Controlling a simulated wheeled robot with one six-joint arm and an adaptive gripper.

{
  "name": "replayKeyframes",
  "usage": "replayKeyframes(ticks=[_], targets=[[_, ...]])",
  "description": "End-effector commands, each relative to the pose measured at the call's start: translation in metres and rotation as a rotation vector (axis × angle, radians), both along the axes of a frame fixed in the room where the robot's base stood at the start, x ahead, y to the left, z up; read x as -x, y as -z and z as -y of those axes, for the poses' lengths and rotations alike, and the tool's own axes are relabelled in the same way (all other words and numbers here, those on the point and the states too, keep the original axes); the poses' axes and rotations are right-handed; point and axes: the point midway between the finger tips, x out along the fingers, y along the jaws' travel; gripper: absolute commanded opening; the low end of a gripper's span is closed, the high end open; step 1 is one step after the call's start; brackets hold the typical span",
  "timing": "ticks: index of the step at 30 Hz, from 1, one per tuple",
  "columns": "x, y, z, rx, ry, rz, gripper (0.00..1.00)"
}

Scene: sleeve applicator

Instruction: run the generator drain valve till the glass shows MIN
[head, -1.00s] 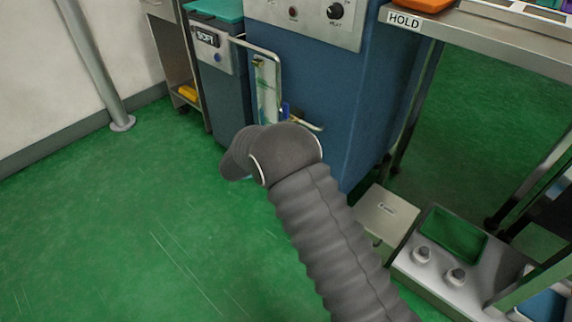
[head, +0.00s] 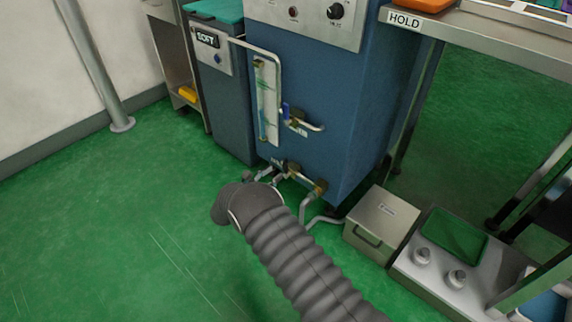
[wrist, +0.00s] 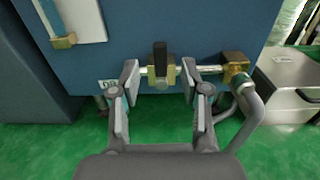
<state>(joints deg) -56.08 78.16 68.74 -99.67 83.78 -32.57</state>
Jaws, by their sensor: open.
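The blue generator (head: 345,100) has a tall sight glass (head: 267,100) on its front; its level and marks are too small to read. The glass's lower end, with a brass fitting (wrist: 64,42), shows at upper left in the wrist view. Low on the generator is a brass valve (wrist: 152,76) with a dark lever (wrist: 160,60), on a horizontal pipe. The lever stands upright in the picture, across the pipe. My gripper (wrist: 160,88) is open, its fingers either side of the valve and lever, apparently not touching them. In the head view my arm largely hides it.
A brass elbow (wrist: 235,68) and bent grey pipe (wrist: 250,112) lie close right of my right finger. A metal box (head: 381,224) and a grey unit with two knobs (head: 440,262) stand on the floor at right. Green floor (head: 120,230) at left is clear.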

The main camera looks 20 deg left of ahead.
Motion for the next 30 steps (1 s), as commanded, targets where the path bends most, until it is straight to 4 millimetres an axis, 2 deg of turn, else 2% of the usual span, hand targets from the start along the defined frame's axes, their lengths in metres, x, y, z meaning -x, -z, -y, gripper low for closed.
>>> replayKeyframes(ticks=[6,12,17,25,26,30], targets=[[-0.037,0.001,0.017,-0.001,0.003,0.0,0.46],[-0.06,0.0,0.025,0.0,0.002,-0.001,0.46],[-0.068,0.0,0.029,0.0,0.001,0.0,0.46],[-0.069,0.0,0.029,0.0,0.001,0.0,0.46],[-0.069,0.0,0.029,0.0,0.001,0.0,0.43],[-0.069,0.0,0.029,0.0,0.001,0.0,0.08]])
